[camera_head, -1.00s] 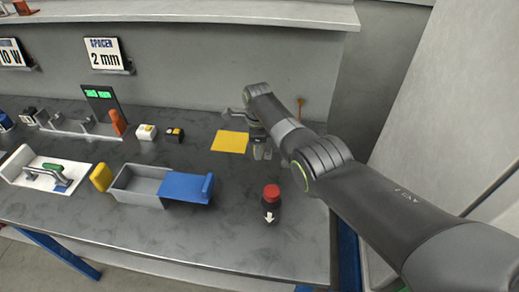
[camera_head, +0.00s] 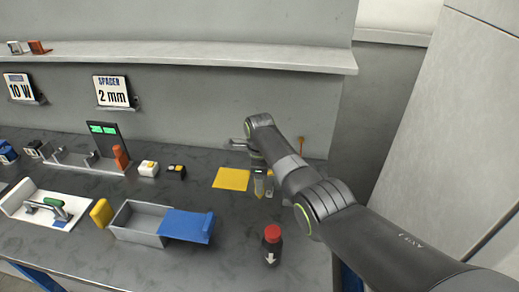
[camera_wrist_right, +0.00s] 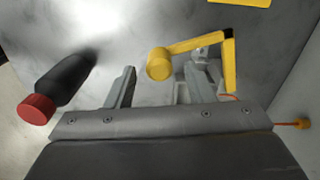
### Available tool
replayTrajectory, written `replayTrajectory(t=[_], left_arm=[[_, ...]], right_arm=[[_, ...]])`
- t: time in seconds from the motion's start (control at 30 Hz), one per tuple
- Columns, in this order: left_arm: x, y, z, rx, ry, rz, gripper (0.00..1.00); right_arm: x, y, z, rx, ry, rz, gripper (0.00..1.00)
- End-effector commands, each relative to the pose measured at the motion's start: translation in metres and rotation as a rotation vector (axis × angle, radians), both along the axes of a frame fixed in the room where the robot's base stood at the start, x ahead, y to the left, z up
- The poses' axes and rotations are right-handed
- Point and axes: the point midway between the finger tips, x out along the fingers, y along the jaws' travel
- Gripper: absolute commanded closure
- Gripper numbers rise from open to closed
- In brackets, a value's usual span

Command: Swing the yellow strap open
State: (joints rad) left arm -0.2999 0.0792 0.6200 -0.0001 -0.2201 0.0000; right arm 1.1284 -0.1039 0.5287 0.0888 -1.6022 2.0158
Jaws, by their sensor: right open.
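A yellow strap (camera_wrist_right: 203,43), a bent bar with a round knob at one end, shows ahead of my right gripper in the right wrist view. Its knob lies in line with the gap between the fingers; I cannot tell whether they touch it. Its other arm bends down beside the right-hand finger. My right gripper (camera_wrist_right: 165,70) is open. In the head view my right gripper (camera_head: 264,187) points down at the table, right of a flat yellow sheet (camera_head: 231,179), and a bit of yellow shows by its fingers. My left gripper is not in view.
A dark bottle with a red cap (camera_head: 272,245) stands in front of my right gripper. The wall shelf (camera_head: 200,57) is above. The table's front right is mostly clear.

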Motion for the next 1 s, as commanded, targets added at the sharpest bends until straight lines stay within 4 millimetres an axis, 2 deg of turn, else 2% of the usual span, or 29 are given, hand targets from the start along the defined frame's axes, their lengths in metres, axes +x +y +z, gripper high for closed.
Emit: replayTrajectory(t=[0.3, 0.53, 0.73, 1.0], left_arm=[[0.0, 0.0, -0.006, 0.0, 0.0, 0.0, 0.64], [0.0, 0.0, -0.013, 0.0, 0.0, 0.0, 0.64], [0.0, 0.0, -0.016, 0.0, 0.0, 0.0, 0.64], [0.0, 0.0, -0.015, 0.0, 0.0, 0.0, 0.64]], right_arm=[[0.002, 0.0, 0.076, 0.001, -0.006, 0.001, 0.52], [0.001, 0.0, 0.121, 0.001, -0.003, 0.0, 0.52], [0.0, 0.0, 0.139, -0.001, 0.0, 0.0, 0.52], [0.0, 0.0, 0.142, 0.0, 0.001, 0.0, 0.52]])
